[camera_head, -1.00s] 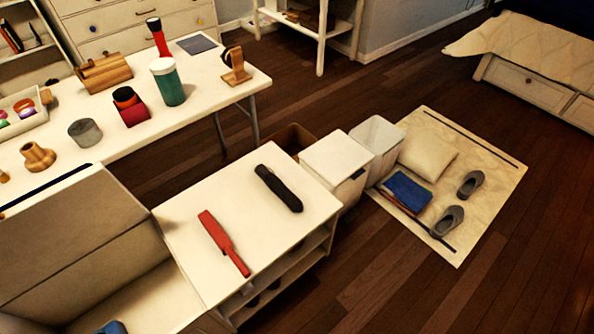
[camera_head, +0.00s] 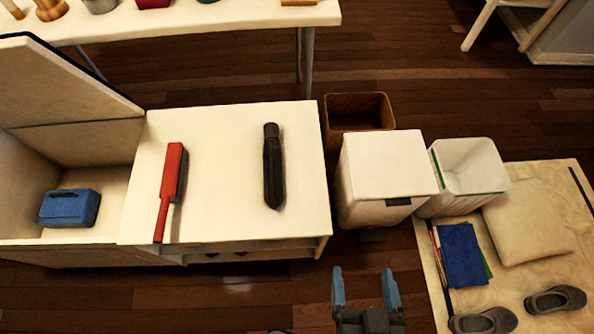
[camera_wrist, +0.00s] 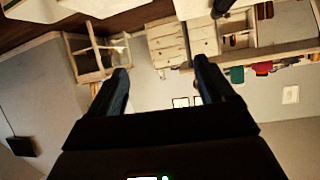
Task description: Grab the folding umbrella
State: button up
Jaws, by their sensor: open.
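The folding umbrella (camera_head: 273,168) is black and slim, and lies lengthwise on the right part of the white cabinet top (camera_head: 225,150) in the head view. My gripper (camera_head: 365,288) has blue fingers and is at the lower middle of the head view, in front of the cabinet and to the right of the umbrella. It is open and empty, apart from the umbrella. In the wrist view my open fingers (camera_wrist: 160,75) point toward distant furniture. A dark object at the top edge there is too cut off to identify.
A red brush (camera_head: 170,190) lies left of the umbrella. A blue case (camera_head: 70,208) sits in the open bench at left. A white lidded bin (camera_head: 385,165), a brown bin (camera_head: 358,112) and an open white bin (camera_head: 470,165) stand right of the cabinet. Floor in front is clear.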

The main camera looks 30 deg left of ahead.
jog(key=w+a+f+n+y+b, duration=0.1)
jog(key=w+a+f+b, duration=0.2)
jog(key=a+f, duration=0.3)
jog(key=w+a+f+b, duration=0.2)
jog(key=a+f+b, duration=0.1)
jog(key=a, duration=0.4)
jog(key=b, duration=0.3)
send_near(273, 187)
jog(key=f, duration=0.1)
jog(key=w, duration=0.1)
jog(key=w+f, duration=0.1)
jog(key=shift+w+a+f+n+y, duration=0.2)
jog(key=shift+a+f+n+y, duration=0.1)
jog(key=shift+a+f, duration=0.05)
jog(key=shift+w+a, duration=0.15)
jog(key=shift+a, duration=0.15)
jog(key=b+x, duration=0.1)
jog(key=x, duration=0.6)
jog(key=shift+w+a+f, duration=0.1)
jog(key=shift+w, duration=0.05)
jog(key=c, duration=1.3)
